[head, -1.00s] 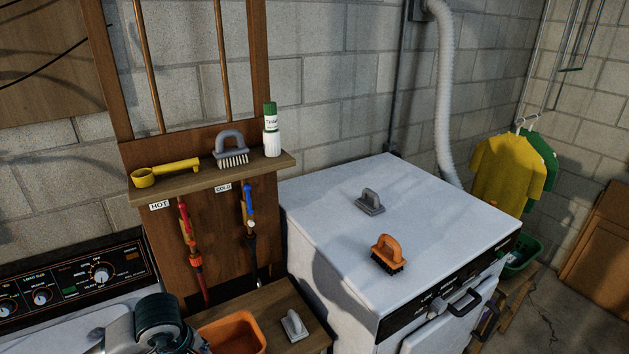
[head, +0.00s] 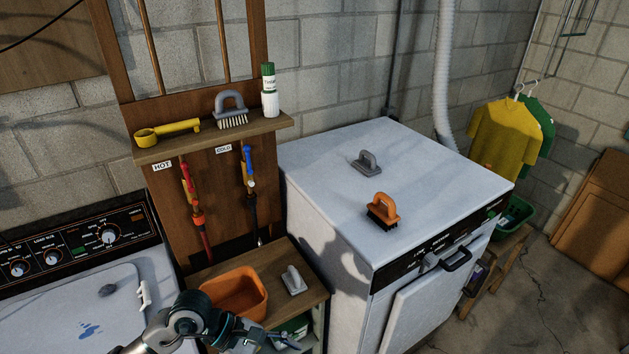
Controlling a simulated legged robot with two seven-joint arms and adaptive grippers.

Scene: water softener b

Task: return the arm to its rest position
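My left arm comes in at the bottom left, and its gripper (head: 272,339) is at the bottom edge, in front of the small wooden stand (head: 270,265). The gripper is partly cut off and dark, so whether its fingers are open or shut is unclear. I see no object held in it. My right gripper is not in view.
An orange bin (head: 236,293) and a grey-white brush (head: 294,280) sit on the stand. A white dryer (head: 330,170) carries a grey brush (head: 367,162) and an orange brush (head: 381,210). A washer (head: 60,310) is left. A shelf (head: 165,152) holds a yellow scoop, brush and bottle.

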